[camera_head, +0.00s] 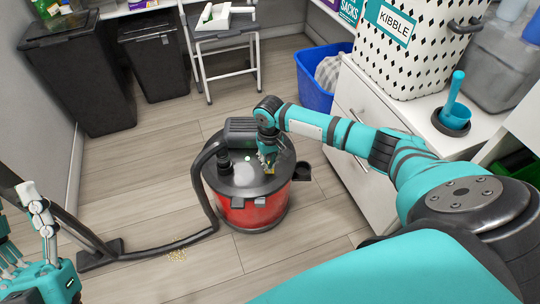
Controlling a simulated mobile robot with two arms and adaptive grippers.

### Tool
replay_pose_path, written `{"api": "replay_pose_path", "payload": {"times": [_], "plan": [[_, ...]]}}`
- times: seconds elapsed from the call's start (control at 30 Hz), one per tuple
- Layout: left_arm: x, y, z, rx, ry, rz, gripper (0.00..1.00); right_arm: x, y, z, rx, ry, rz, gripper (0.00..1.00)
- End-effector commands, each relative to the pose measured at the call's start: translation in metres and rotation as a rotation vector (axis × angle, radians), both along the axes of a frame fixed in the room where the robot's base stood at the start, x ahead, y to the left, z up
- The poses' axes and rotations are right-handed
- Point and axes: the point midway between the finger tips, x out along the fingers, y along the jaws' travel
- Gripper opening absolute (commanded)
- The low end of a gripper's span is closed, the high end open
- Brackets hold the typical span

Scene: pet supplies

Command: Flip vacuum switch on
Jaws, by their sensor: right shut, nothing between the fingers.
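A round vacuum (249,187) with a red body and a dark grey lid stands on the wood floor in the middle of the view. A black hose runs from its lid down to a floor head (100,254) at the lower left. My right gripper (268,168) is shut and empty, pointing down over the right part of the lid. I cannot tell whether its tips touch the lid. A small green spot (248,158) shows on the lid, left of the gripper. The switch cannot be made out clearly.
Two black bins (80,75) and a folding step stool (226,50) stand at the back. A blue bin (318,78) and a white cabinet (362,125) bearing a kibble container (405,55) are right. Crumbs (177,256) lie on the floor near the hose.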

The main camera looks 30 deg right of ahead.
Motion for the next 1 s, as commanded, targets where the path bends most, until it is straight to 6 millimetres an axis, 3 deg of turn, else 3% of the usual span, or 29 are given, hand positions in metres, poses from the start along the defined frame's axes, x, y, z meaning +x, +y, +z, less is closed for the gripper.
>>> {"api": "replay_pose_path", "payload": {"times": [1.0], "plan": [[0.047, -0.002, -0.066, 0.134, 0.466, 0.026, 0.40, 0.000, 0.000, 0.017, 0.000, 0.000, 0.000, 0.00]]}}
